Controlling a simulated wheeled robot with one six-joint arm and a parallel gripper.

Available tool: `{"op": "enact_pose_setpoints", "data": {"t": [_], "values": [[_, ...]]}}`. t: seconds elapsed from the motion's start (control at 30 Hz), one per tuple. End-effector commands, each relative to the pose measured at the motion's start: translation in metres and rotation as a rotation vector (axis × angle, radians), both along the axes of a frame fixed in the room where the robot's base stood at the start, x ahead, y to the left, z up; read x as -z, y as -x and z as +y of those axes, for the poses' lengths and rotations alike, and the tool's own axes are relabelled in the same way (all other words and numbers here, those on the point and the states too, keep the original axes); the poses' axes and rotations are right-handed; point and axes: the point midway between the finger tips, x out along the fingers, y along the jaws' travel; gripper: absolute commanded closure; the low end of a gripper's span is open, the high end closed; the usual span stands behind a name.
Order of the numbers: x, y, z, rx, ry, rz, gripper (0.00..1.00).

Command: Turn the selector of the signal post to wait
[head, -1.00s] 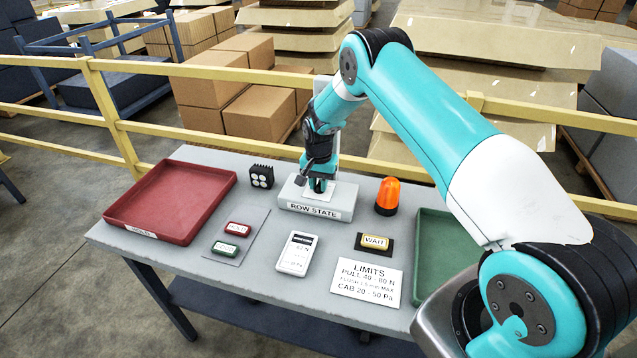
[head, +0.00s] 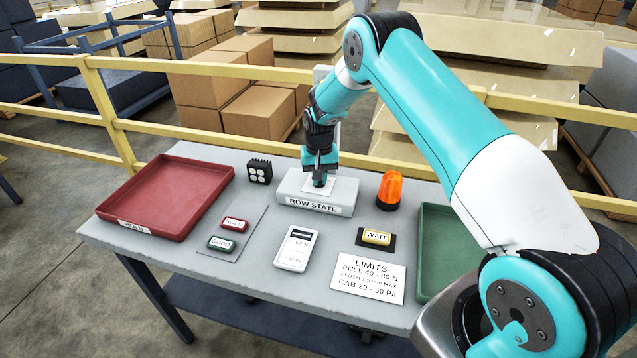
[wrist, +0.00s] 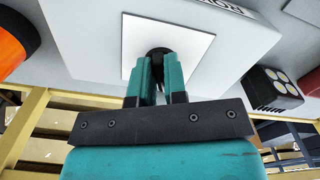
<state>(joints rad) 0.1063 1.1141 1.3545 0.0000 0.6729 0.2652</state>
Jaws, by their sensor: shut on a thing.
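The signal post's base (head: 290,199) is a light grey box labelled ROW STATE at the back middle of the table. A pale plate lies on its top, and the plate also shows in the wrist view (wrist: 195,47). The selector (wrist: 157,53) is a dark round knob on that plate, mostly hidden between my fingers. My gripper (head: 319,182) points down at the plate and is shut on the selector; its fingers also show in the wrist view (wrist: 159,75). The selector's pointing direction and any position marks cannot be made out. My arm hides much of the upright behind the box.
A yellow WAIT block (head: 377,237) lies on a dark pad at front right. An orange beacon (head: 390,191) stands right of the box, a black lamp (head: 260,171) left. A red tray (head: 128,216), green tray (head: 430,240), handheld meter (head: 296,249) and LIMITS card (head: 368,277) surround it.

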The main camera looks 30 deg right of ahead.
Motion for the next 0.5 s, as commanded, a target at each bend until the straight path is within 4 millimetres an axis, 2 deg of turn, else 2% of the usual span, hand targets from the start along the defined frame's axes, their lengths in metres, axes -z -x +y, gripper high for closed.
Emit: {"op": "enact_pose_setpoints", "data": {"t": [0.2, 0.5], "values": [[0.0021, 0.0002, -0.0009, -0.17, 0.0, -0.001, 1.0], [0.0009, 0.0007, -0.0018, -0.327, 0.0, 0.001, 1.0]]}}
